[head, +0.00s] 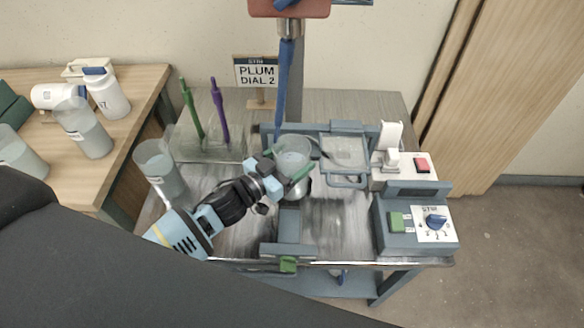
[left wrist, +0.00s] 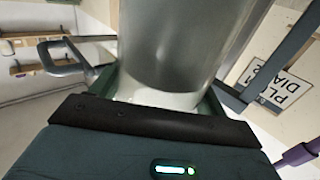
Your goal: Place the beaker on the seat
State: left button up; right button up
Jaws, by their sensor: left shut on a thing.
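A clear beaker (head: 291,150) is held by my left gripper (head: 284,178) over the middle of the grey bench. The left gripper is shut on it, one green finger on each side. In the left wrist view the beaker (left wrist: 180,45) fills the middle, with pale content low in it, between the gripper fingers (left wrist: 160,95). A round metal seat (head: 301,194) shows partly just below the beaker; the gripper hides much of it. I cannot tell whether beaker and seat touch. The blue stirrer shaft (head: 283,90) hangs down by the beaker's left rim. My right gripper is not in view.
Another beaker (head: 159,167) stands at the bench's left edge. A rack with green and purple sticks (head: 218,108) is behind. The sign (head: 257,72) reads PLUM DIAL 2. A wooden table (head: 140,85) holds several containers.

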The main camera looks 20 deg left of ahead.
pick_arm(q)
jog(key=shift+w+r, duration=0.1)
jog(key=shift+f+b, duration=0.45)
jog(key=shift+f, duration=1.5)
jog(key=o, duration=1.8)
jog(key=shift+a+f, duration=0.1)
jog(key=shift+o, duration=1.3)
